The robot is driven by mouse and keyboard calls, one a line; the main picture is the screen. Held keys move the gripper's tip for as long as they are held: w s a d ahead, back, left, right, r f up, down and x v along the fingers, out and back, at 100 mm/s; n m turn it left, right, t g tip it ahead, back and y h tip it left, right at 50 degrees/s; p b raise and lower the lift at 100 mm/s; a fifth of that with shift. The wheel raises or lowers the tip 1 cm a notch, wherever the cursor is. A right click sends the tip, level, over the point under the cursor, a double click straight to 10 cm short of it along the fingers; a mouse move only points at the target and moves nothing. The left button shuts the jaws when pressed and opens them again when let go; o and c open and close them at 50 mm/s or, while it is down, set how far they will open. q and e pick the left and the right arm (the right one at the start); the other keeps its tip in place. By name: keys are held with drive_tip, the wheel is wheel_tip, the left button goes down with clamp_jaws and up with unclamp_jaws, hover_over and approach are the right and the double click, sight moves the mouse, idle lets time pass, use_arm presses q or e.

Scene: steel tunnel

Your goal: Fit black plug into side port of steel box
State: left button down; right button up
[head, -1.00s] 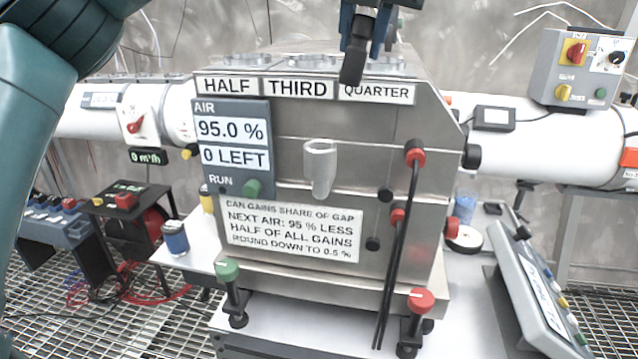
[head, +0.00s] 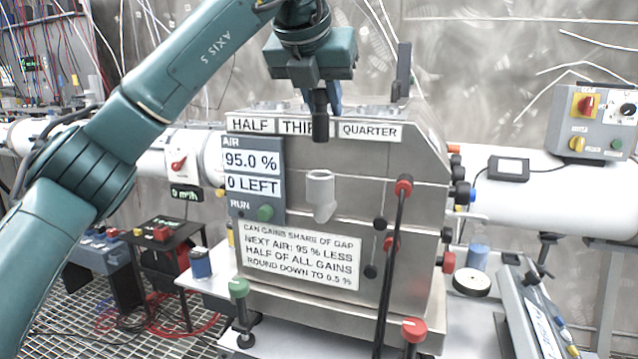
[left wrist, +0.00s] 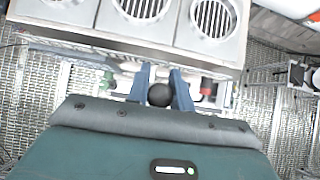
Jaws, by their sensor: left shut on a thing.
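The steel box (head: 335,215) stands in the middle of the head view, its front facing me and its right side seen at a slant. My left gripper (head: 320,92) is in front of the box's top edge, shut on the black plug (head: 320,122), which hangs upright and hides part of the THIRD label. In the left wrist view the plug (left wrist: 160,95) is a round black end between the blue fingers (left wrist: 159,88), with the box's round top grilles (left wrist: 212,18) beyond. Black and blue stubs (head: 462,191) stick out on the box's right side; I cannot tell an open port there. My right gripper is not in view.
A clear cup (head: 320,195) sticks out from the box front. Red-capped black rods (head: 391,270) stand before its right part. White pipes (head: 530,195) flank the box. A slanted panel (head: 540,310) stands at the lower right. Free air lies above the box.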

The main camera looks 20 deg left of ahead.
sight(322, 129)
use_arm(q)
wheel_tip(322, 129, down, 4)
drive_tip(key=shift+w+a+f, duration=0.1)
drive_tip(key=shift+f, duration=2.1)
drive_tip(key=shift+f, duration=0.1)
drive_tip(key=c, duration=1.2)
unclamp_jaws()
drive_tip(key=shift+c, duration=0.2)
